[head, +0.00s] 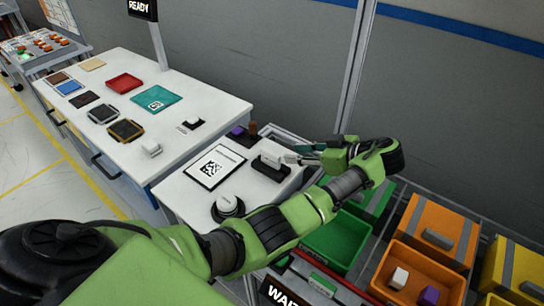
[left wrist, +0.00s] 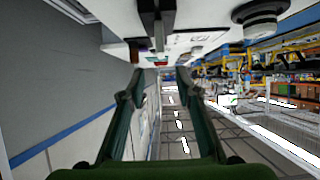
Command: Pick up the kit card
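A small white card-like piece (head: 271,158) stands in a black holder (head: 268,169) on the small white table; it may be the kit card, but I cannot tell for sure. My left gripper (head: 291,158) is just right of it, fingers pointing left. In the left wrist view the gripper (left wrist: 159,82) is open, with nothing between its fingertips. That view is upside down, and the dark holder (left wrist: 157,18) shows at its top. A flat white sheet with a black code (head: 214,168) lies left of the holder. My right gripper is not in view.
A round white-and-black device (head: 228,206) stands near the table's front edge. A second holder (head: 243,135) with purple and brown pieces stands behind. Green (head: 336,240) and orange (head: 420,279) bins are at the right. A larger table (head: 75,82) holds coloured plates.

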